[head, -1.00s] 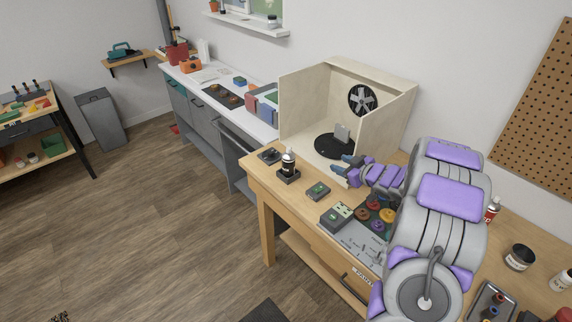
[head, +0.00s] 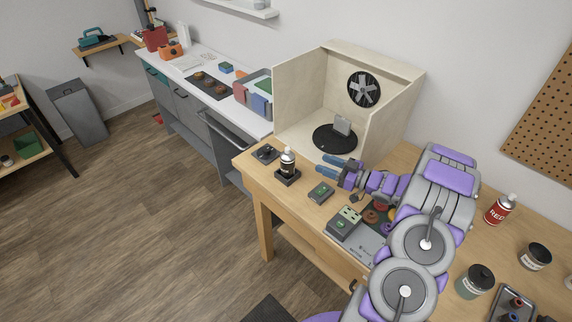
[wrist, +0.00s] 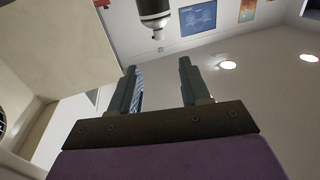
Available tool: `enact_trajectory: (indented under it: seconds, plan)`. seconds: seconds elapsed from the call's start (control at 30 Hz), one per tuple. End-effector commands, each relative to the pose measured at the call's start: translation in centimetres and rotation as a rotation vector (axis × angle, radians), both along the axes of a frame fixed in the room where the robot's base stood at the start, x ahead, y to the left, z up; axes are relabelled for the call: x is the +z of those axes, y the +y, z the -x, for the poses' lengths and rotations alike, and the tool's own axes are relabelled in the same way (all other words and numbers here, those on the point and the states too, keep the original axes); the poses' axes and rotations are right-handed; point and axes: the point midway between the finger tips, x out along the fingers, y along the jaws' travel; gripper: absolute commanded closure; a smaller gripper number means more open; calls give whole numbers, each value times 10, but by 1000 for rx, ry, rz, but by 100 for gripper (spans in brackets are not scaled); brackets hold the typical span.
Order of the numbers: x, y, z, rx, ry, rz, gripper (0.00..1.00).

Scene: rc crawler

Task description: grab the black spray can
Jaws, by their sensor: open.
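The black spray can (head: 287,160) has a black body with a pale band near its top. It stands upright on a small dark square base (head: 287,177) at the left end of the wooden workbench. My gripper (head: 328,166) is open and empty, to the right of the can, with its blue fingers pointing left toward it and a gap between. In the wrist view, the can (wrist: 154,8) shows upside down at the top edge, partly cut off, beyond the open fingers of my gripper (wrist: 158,66).
A wooden spray booth (head: 300,95) with a turntable (head: 335,138) stands just behind my gripper. A small dark device (head: 265,152) and a green-topped box (head: 321,192) lie near the can. A red can (head: 500,208) and jars are at right.

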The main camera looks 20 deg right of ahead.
Motion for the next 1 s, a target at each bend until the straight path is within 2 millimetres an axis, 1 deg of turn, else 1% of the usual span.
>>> enact_trajectory:
  seconds: [0.03, 0.1, 0.3, 0.4, 0.53, 0.77, 1.0]
  plan:
    - [-1, 7, -9, 4, -1, 1, 53]
    - [-1, 14, -19, 2, -1, 1, 53]
    - [1, 38, -48, 4, -3, 4, 53]
    - [1, 47, -61, 1, -2, 5, 53]
    - [0, 54, -74, 1, -1, 4, 53]
    - [0, 58, -83, -1, -1, 1, 53]
    - [0, 75, -108, 3, -2, 1, 53]
